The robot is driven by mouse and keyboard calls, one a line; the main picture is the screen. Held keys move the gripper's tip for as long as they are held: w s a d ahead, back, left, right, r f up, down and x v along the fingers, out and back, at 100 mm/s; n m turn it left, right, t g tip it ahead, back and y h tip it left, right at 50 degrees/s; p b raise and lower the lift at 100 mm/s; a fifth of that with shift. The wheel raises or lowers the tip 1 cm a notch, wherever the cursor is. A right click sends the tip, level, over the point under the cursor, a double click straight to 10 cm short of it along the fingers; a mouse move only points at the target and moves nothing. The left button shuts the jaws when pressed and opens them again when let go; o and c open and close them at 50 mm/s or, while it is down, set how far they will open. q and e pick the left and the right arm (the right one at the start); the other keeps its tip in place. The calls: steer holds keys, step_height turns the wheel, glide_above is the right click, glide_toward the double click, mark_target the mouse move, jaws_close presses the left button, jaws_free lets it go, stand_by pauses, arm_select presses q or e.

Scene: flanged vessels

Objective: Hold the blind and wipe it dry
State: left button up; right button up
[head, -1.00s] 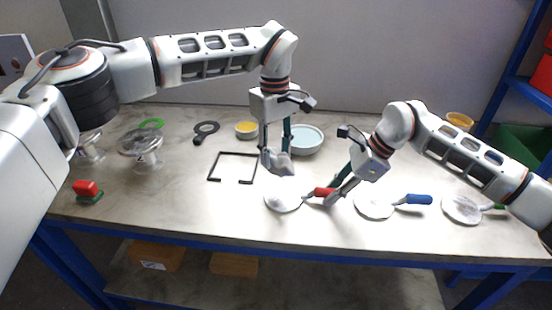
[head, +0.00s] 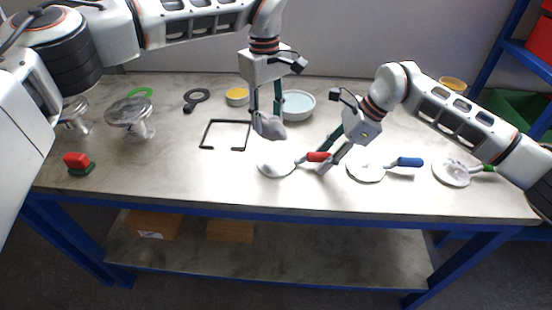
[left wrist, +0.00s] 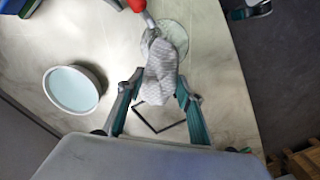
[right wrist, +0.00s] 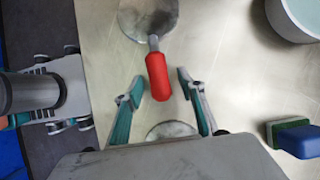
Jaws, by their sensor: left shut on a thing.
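The red-handled blind is a pale round disc (head: 275,164) with a red handle (head: 318,157), lying at the table's front middle. My left gripper (head: 266,112) is shut on a grey cloth (head: 268,127), which hangs over the disc's back edge; contact cannot be told. In the left wrist view the cloth (left wrist: 160,72) hides part of the disc (left wrist: 173,38). My right gripper (head: 325,163) is at the handle's end. In the right wrist view its fingers (right wrist: 160,82) are apart, with the red handle (right wrist: 157,76) between them and no clear contact.
A blue-handled disc (head: 365,171) and a green-handled disc (head: 451,173) lie to the right. A white bowl (head: 298,106) and a black frame (head: 226,121) are behind. Flanged glassy vessels (head: 130,113) and a red-green block (head: 78,163) stand left.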

steer(key=v, duration=1.2)
